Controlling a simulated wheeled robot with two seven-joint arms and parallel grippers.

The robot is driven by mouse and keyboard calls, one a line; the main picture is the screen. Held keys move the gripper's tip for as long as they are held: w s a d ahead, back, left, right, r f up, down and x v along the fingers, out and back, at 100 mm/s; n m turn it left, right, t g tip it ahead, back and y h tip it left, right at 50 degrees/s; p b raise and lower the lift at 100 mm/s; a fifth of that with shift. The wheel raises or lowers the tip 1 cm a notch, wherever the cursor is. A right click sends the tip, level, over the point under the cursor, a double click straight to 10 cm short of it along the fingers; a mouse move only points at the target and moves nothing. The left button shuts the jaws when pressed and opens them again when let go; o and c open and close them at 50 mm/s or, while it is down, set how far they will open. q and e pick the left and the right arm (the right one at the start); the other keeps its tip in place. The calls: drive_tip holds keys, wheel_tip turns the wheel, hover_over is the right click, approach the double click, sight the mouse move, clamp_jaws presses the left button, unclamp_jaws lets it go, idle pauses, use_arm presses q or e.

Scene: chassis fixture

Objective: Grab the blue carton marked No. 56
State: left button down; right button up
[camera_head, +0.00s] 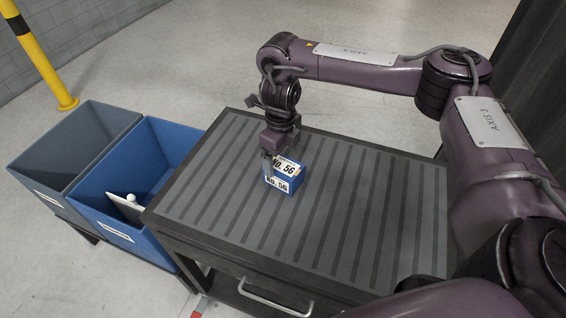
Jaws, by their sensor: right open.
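The blue carton (297,183) with white labels reading No. 56 stands on the striped grey top of a dark cabinet (352,200), left of its middle. My right gripper (268,167) points down at the carton's left side, and its fingers overlap the carton's left edge in the picture. It is open. I cannot tell whether a finger touches the carton. The right arm reaches in from the right and arches over the back of the cabinet. My left gripper is not in view.
A blue bin (163,146) with a white object (124,208) inside stands left of the cabinet, beside a grey bin (95,118). A yellow post (45,65) rises at the back left. The rest of the striped top is clear. A drawer handle (275,301) is on the cabinet front.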

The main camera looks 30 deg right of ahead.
sight(284, 165)
wheel_tip(284, 165, down, 2)
drive_tip(key=shift+s+f, duration=0.1)
drive_tip(key=shift+d+f, duration=0.1)
drive_tip(key=shift+f, duration=0.55)
drive_tip(key=f, duration=0.2)
drive_tip(key=f+b, duration=0.1)
drive_tip(key=f, duration=0.1)
drive_tip(key=shift+d, duration=0.3)
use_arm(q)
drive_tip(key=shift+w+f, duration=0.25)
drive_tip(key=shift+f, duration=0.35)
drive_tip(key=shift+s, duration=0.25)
use_arm(e)
drive_tip(key=c, duration=1.2)
drive_tip(key=shift+w+r, duration=0.15)
drive_tip(key=shift+w, duration=0.05)
